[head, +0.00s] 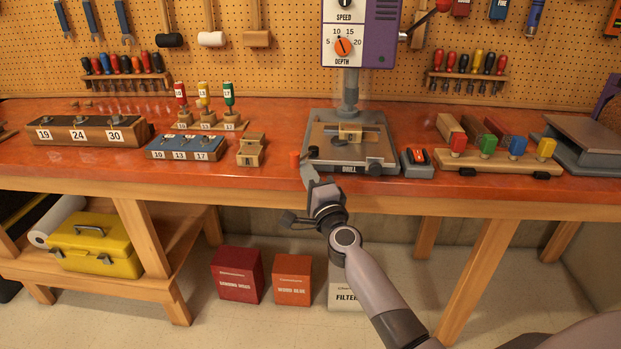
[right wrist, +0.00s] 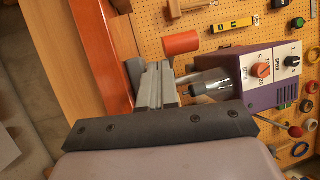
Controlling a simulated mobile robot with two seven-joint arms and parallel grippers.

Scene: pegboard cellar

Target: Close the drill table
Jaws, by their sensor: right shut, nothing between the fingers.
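The drill (head: 360,32) stands at the back of the bench, its purple head also in the right wrist view (right wrist: 262,88). Its base, labelled DRILL (head: 382,167), carries a brown table plate (head: 322,138) with a small wooden block (head: 350,132) on it. An orange-red cylinder (head: 294,160) sits at the base's left front side and shows in the right wrist view (right wrist: 180,43). My right gripper (head: 307,172) is shut and empty, close to this cylinder at the base's front left corner. I cannot tell whether it touches. My left gripper is out of view.
A small wooden block holder (head: 250,152) stands left of the drill base. A grey box with a red switch (head: 416,160) stands to its right, then a rack of coloured handles (head: 500,158). The bench's front edge (head: 450,197) runs below.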

